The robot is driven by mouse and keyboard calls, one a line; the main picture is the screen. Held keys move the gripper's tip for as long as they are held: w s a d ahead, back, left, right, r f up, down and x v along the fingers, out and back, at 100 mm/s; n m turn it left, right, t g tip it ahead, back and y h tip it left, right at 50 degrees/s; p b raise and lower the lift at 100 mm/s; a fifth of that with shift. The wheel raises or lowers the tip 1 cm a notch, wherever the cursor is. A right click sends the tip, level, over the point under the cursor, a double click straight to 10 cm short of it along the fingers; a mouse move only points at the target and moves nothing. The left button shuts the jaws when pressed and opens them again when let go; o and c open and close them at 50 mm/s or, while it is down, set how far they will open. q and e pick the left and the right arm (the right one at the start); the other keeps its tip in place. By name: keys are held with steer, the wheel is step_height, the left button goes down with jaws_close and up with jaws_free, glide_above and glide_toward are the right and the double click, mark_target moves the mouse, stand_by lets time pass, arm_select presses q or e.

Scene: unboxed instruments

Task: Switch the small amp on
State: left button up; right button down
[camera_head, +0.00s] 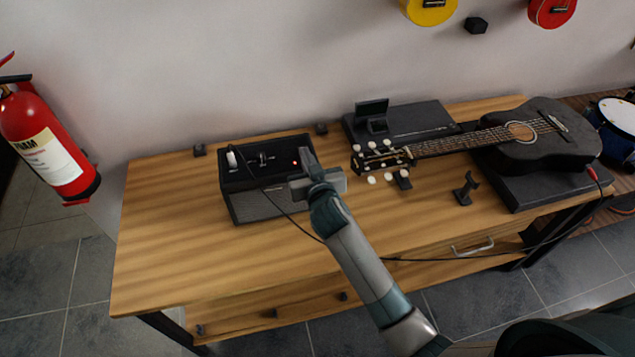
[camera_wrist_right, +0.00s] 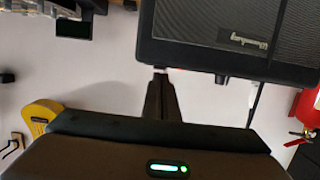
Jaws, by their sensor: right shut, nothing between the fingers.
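The small amp (camera_head: 262,204) is a black box with a grey grille, standing on the left part of the wooden desk. Its top panel carries a white plug or knob, a small switch-like part (camera_head: 263,158) and a red light spot (camera_head: 295,163). My right gripper (camera_head: 307,152) is shut and empty at the amp's right end, close to the red spot. I cannot tell if it touches. My left gripper is out of view.
A black guitar (camera_head: 545,140) lies at the desk's right, its headstock near my right gripper. A dark case (camera_head: 425,121) lies behind it, and a small black stand (camera_head: 465,188) in front. A cable crosses the desk front. The desk's left front is clear.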

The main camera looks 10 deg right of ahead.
steer(key=b+v, duration=0.4)
steer(key=v, duration=1.2)
steer(key=shift+s, duration=0.4)
